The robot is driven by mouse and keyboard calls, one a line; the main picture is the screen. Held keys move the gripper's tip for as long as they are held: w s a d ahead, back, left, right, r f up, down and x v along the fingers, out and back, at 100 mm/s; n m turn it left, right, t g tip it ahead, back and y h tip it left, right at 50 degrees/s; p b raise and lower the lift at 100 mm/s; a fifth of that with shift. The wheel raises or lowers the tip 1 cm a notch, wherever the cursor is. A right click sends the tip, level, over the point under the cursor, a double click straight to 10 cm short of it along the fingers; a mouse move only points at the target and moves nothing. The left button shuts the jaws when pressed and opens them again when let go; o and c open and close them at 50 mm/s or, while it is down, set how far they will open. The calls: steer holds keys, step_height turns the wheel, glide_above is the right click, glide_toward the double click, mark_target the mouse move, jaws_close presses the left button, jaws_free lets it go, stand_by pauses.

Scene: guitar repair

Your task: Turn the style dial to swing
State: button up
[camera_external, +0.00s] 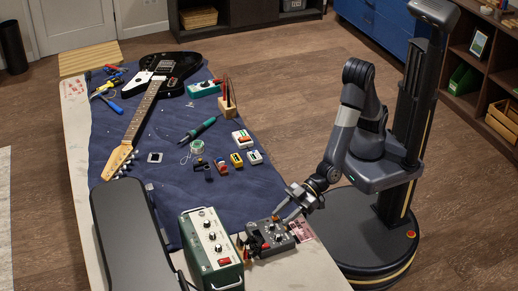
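A small dark grey box (270,241) with knobs, likely the one that carries the style dial, sits at the near right end of the workbench. Its markings and the dial's setting are too small to read. My gripper (282,211) reaches in from the right and is low over the back of this box. I cannot tell whether its fingertips touch a knob or whether they are open or shut. A green amplifier-like box (211,244) with a pale knobbed face stands just left of the grey box.
A long black case (130,235) lies at the left of the near end. A blue cloth (165,200) covers much of the bench (76,150). It holds a black electric guitar (150,90), a soldering iron (199,130), several small boxes and hand tools.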

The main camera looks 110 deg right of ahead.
mark_target(271, 225)
steer(key=v, duration=0.8)
steer(key=x, duration=1)
steer(key=shift+w+f, duration=0.1)
steer(key=shift+w, duration=0.25)
steer(key=shift+s, duration=0.1)
steer(key=shift+w+f, duration=0.1)
steer(key=shift+w, duration=0.15)
steer(key=shift+s+n+y, duration=0.1)
steer(key=shift+n+y, duration=0.2)
steer(key=shift+y, duration=0.1)
steer(key=shift+d, duration=0.1)
stand_by(0.9)
steer(key=shift+d+n+g+y+p, duration=0.15)
steer(key=shift+n+g+y+p, duration=0.4)
steer(key=shift+n+y, duration=0.25)
steer(key=n+y+p, duration=0.1)
steer(key=p, duration=0.1)
steer(key=n+g+y+p, duration=0.1)
steer(key=p, duration=0.2)
steer(key=shift+w+d+r, duration=0.2)
steer(key=shift+r, duration=0.1)
